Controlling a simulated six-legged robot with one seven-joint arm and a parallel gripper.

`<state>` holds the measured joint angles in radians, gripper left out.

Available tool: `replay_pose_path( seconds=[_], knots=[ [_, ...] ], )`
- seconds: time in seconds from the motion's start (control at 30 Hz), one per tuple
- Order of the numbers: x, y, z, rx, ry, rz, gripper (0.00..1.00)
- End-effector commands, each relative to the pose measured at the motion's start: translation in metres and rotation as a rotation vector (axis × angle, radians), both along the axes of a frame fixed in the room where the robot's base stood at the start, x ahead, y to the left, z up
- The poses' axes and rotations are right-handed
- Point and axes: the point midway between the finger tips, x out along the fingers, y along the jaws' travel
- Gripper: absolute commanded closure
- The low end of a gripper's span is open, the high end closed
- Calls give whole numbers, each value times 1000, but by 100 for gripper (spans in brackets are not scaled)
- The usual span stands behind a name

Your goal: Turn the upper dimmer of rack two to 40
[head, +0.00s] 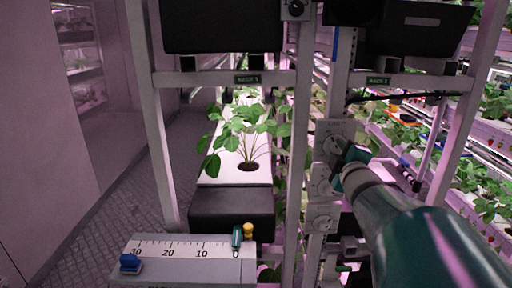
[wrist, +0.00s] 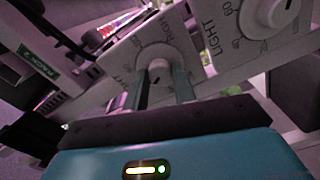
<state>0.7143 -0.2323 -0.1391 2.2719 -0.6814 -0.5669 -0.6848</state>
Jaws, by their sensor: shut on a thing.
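The rack-two post carries several round white dials in a column. The upper dimmer (head: 334,146) is partly hidden behind my gripper (head: 346,156). In the wrist view, my gripper (wrist: 164,84) has one finger on each side of the upper dimmer's knob (wrist: 157,69) and is shut on it. A dark pointer mark shows on the knob, but I cannot read its setting.
A rack sign (head: 378,81) hangs on the crossbar above the dials. A third dial (head: 325,224) is further down the post. A plant grows in a white trough (head: 225,165) to the left. A slider scale (head: 190,252) with blue and yellow parts stands at front left.

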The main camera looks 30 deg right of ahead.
Motion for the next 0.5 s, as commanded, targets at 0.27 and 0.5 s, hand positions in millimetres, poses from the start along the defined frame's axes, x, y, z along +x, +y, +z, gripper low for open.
replay_pose_path(
  seconds=[0.27,0.5],
  knots=[
    [1,1,2,-9,0,4,96],
    [1,1,2,-8,0,4,52]
  ],
)
